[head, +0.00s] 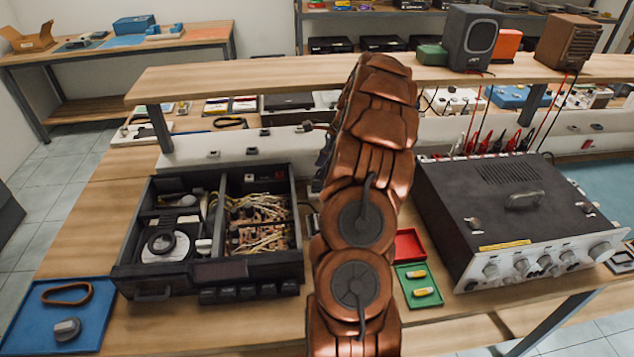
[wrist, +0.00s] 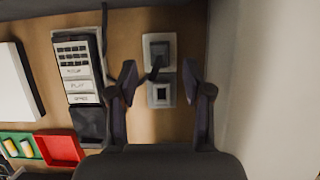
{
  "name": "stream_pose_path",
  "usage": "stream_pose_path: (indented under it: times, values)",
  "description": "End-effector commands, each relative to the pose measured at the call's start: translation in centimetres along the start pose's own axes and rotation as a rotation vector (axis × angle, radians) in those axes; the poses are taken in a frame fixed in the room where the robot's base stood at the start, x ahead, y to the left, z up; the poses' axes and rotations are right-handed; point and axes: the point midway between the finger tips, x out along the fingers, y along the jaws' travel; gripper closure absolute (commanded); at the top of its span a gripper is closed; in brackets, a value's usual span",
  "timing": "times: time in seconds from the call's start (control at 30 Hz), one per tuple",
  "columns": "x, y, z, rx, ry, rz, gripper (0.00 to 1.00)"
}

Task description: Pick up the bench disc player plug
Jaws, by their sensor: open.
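In the wrist view, a dark plug (wrist: 160,48) sits at the upper of two pale square sockets, with a short dark cable running down and left from it. The lower socket (wrist: 161,93) has a dark square centre and looks empty. My gripper (wrist: 159,76) is open, with one finger on each side of the sockets and nothing held. The plug lies a little beyond the fingertips. In the head view, the opened black disc player (head: 215,232) stands on the bench left of my arm. My arm hides most of the gripper and the sockets there.
A large instrument (head: 515,210) stands right of my arm. Red (head: 410,245) and green (head: 418,300) trays lie beside it; a blue tray (head: 30,318) is at front left. A wooden shelf (head: 250,75) crosses above the bench. A buttoned device (wrist: 77,70) lies left of the sockets.

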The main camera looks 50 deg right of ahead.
Motion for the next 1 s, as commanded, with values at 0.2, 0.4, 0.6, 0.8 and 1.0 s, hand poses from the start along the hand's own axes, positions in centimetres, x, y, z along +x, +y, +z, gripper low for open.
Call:
stream_pose_path:
  times: [0.2, 0.4, 0.6, 0.8, 1.0]
  values:
    - [1.5, 0.2, 0.0, 0.001, -0.002, 0.005, 0.50]
    - [4.2, 0.1, -0.1, 0.000, -0.001, 0.003, 0.50]
    - [5.3, 0.1, -0.2, -0.001, -0.001, 0.001, 0.50]
    - [5.3, 0.1, -0.2, -0.002, -0.001, 0.001, 0.58]
    - [5.3, 0.1, -0.2, -0.002, -0.001, 0.001, 0.79]
